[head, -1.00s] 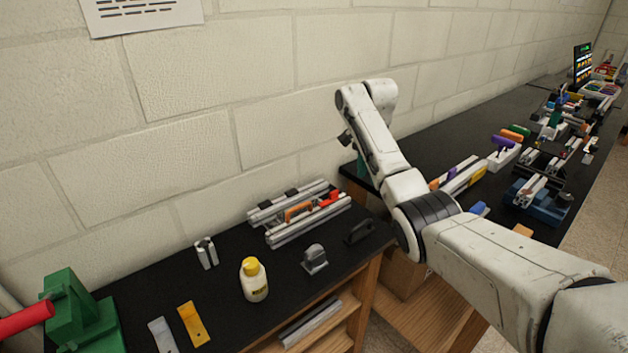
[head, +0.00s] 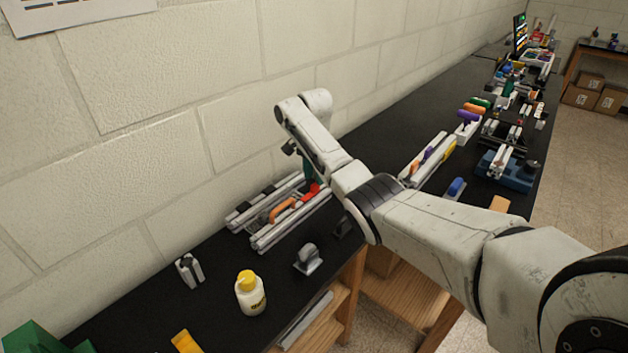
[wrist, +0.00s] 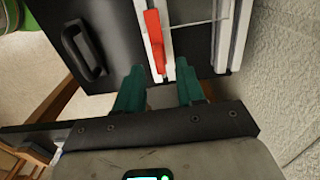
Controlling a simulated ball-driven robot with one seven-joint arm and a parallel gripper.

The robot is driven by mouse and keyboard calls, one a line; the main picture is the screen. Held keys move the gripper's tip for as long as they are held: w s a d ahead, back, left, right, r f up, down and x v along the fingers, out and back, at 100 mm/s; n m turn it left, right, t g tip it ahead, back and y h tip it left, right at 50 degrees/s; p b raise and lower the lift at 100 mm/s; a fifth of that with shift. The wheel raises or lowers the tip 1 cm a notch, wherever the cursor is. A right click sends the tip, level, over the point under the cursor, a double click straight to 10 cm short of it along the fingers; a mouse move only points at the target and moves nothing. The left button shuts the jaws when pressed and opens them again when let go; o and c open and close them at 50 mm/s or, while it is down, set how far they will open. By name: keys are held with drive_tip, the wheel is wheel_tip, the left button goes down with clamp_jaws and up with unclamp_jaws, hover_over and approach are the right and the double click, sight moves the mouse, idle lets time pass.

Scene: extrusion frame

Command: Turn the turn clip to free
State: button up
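A red elongated piece (head: 311,190), seemingly the turn clip, sits at the right end of a light aluminium extrusion frame (head: 262,243) on the black bench. In the wrist view the red piece (wrist: 154,40) lies lengthwise along a pale rail (wrist: 166,45), its lower end close to my gripper. My gripper (wrist: 160,70) has two teal fingers spread apart, one on each side of the rail line. They are open and empty. I cannot tell whether they touch anything. In the head view my gripper (head: 307,170) is partly hidden behind my arm, just beyond the red piece.
An orange handle (head: 283,210) sits on the same frame. A yellow-capped bottle (head: 250,295), a grey bracket (head: 308,259) and a small upright extrusion piece (head: 189,270) stand in front. A black handle (wrist: 84,50) is left in the wrist view. The block wall (wrist: 285,85) is close on the right.

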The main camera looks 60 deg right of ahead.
sight(315, 184)
drive_tip(key=shift+f, duration=1.55)
drive_tip(key=shift+s, duration=0.1)
clamp_jaws()
